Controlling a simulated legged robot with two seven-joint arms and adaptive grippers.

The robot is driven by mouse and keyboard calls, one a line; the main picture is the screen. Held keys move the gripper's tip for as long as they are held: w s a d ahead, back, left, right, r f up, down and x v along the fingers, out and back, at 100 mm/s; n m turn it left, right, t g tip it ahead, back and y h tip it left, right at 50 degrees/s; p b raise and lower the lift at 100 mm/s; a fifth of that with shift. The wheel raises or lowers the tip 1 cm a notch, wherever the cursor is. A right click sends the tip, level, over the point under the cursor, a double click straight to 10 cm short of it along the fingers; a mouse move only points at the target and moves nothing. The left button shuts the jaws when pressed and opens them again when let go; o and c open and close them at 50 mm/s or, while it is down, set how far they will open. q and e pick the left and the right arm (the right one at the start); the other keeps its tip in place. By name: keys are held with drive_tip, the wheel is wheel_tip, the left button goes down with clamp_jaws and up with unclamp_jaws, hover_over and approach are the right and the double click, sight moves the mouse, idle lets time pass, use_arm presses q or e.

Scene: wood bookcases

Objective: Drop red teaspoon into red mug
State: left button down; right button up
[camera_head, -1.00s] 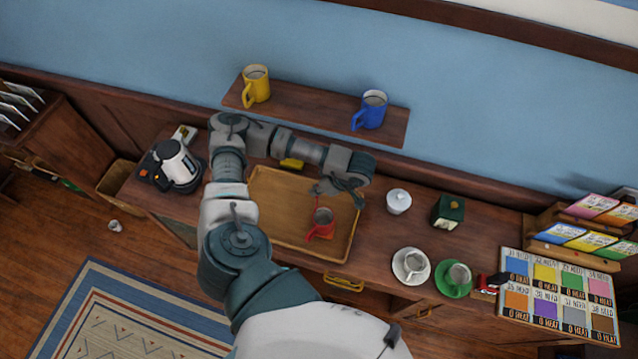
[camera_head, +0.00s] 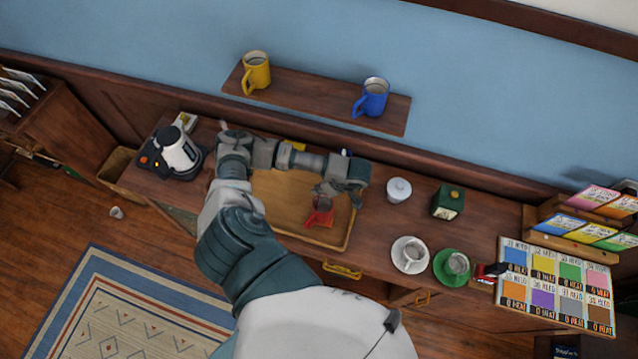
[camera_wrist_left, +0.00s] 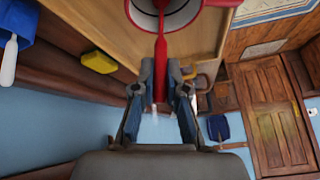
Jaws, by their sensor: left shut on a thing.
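The red mug (camera_head: 321,216) stands on the wooden tray (camera_head: 285,200), its upper part partly hidden by my left gripper (camera_head: 338,194) in the head view. In the left wrist view, the left gripper (camera_wrist_left: 160,74) is shut on the red teaspoon (camera_wrist_left: 160,52). The teaspoon reaches from the fingers over the opening of the red mug (camera_wrist_left: 190,17), whose rim is cut off by the top edge. I cannot tell how deep the spoon tip is. The spoon is not distinct in the head view. My right gripper is not in view.
A white lidded pot (camera_head: 398,190), green box (camera_head: 448,203), white cup (camera_head: 411,254) and green saucer (camera_head: 445,275) stand right of the tray. A kettle (camera_head: 180,152) is at left. Above, a wall shelf (camera_head: 315,100) holds yellow (camera_head: 256,71) and blue (camera_head: 373,97) mugs.

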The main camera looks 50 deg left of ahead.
use_arm(q)
drive_tip(key=shift+d+f, duration=0.15)
drive_tip(key=shift+d, duration=0.4)
drive_tip(key=c, duration=1.1)
unclamp_jaws()
drive_tip(key=shift+c, duration=0.2)
drive_tip(key=shift+a, duration=0.25)
drive_tip(key=shift+a+r, duration=0.1)
drive_tip(key=shift+r, duration=0.1)
wheel_tip(320, 180, up, 10)
drive_tip(key=shift+f, duration=0.2)
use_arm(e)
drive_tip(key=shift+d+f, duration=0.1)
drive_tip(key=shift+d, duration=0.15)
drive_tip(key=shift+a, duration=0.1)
